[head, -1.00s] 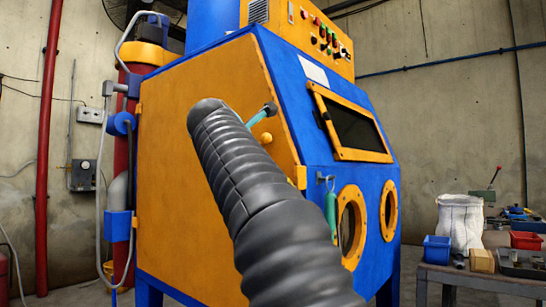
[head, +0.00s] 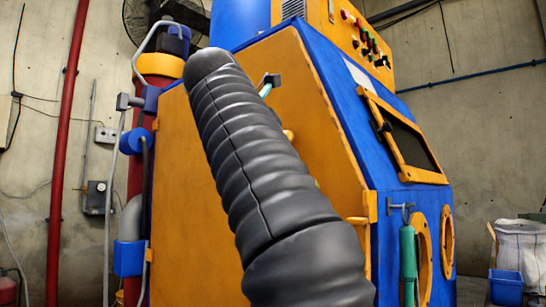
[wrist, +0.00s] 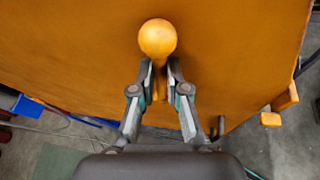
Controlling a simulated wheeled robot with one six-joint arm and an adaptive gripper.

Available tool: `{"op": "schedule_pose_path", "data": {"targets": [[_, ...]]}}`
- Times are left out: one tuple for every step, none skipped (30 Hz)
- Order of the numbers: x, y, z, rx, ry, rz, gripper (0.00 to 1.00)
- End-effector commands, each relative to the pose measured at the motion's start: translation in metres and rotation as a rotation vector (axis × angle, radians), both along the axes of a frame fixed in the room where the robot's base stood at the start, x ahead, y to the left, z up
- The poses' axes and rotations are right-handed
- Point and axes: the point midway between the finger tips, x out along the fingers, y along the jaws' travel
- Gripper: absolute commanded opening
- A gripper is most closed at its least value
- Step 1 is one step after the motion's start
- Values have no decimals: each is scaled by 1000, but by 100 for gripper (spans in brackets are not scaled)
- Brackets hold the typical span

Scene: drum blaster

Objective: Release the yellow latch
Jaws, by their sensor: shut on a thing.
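The yellow latch (wrist: 158,38) shows as a round yellow knob against the orange side panel in the wrist view. My gripper (wrist: 160,68) is shut on it, with its two dark fingers on either side just below the ball. In the head view my dark ribbed arm covers most of the gripper. A small yellow rounded part (head: 288,134) peeks out beside the arm on the panel; how much of the latch lies behind the arm is hidden.
The orange side panel (head: 330,110) belongs to a blue cabinet (head: 375,150). A yellow block (head: 369,206) sits at the panel's right edge, near a hanging green item (head: 408,262). Pipes and a red column (head: 135,185) stand to the left. A blue bin (head: 506,287) is at lower right.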

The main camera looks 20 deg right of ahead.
Motion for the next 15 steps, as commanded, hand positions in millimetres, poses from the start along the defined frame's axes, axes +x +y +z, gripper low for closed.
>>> {"op": "schedule_pose_path", "data": {"targets": [[0,-1,1,-3,3,-1,0],[0,-2,1,-5,5,-2,0],[0,-3,1,-6,8,-4,0],[0,-4,1,-7,9,-5,0],[0,-4,1,-8,10,-6,0],[-1,-5,1,-8,11,-8,0],[-1,-6,1,-8,11,-8,0],[-1,-6,1,-8,11,-9,0],[-1,-7,1,-9,11,-10,0],[-1,-7,1,-8,11,-11,0],[-1,-7,1,-8,11,-11,0],[-1,-8,1,-8,11,-12,0],[-1,-8,1,-9,10,-12,0],[-1,-8,1,-9,10,-13,0],[-1,-8,1,-9,10,-13,21]]}}
